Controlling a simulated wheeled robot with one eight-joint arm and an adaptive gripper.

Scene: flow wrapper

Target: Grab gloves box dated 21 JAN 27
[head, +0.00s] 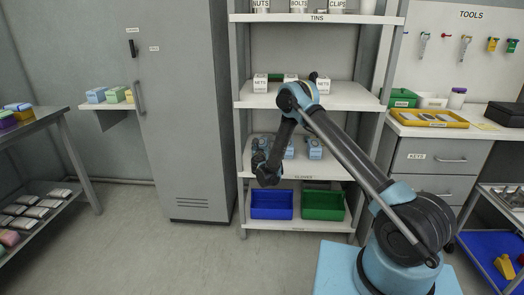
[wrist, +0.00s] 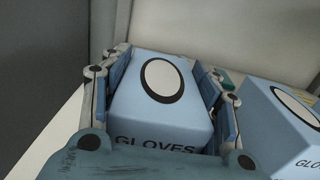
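My gripper (head: 261,150) reaches into the gloves shelf (head: 335,168) of the rack, at its left end. In the wrist view, a light-blue box marked GLOVES (wrist: 160,95), with a dark ring around a white oval on top, lies between the two fingers of my gripper (wrist: 168,105). One finger is along each side, very close to the box; I cannot tell whether both press on it. A second gloves box (wrist: 285,125) stands to the right, just beyond the right finger. In the head view, more gloves boxes (head: 315,149) stand right of my gripper. No date is readable on any box.
A grey cabinet (head: 180,110) stands close to the left of the rack. Below the gloves shelf are a blue bin (head: 271,205) and a green bin (head: 323,206). White NETS boxes (head: 260,83) stand on the shelf above. A drawer unit (head: 435,160) is at the right.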

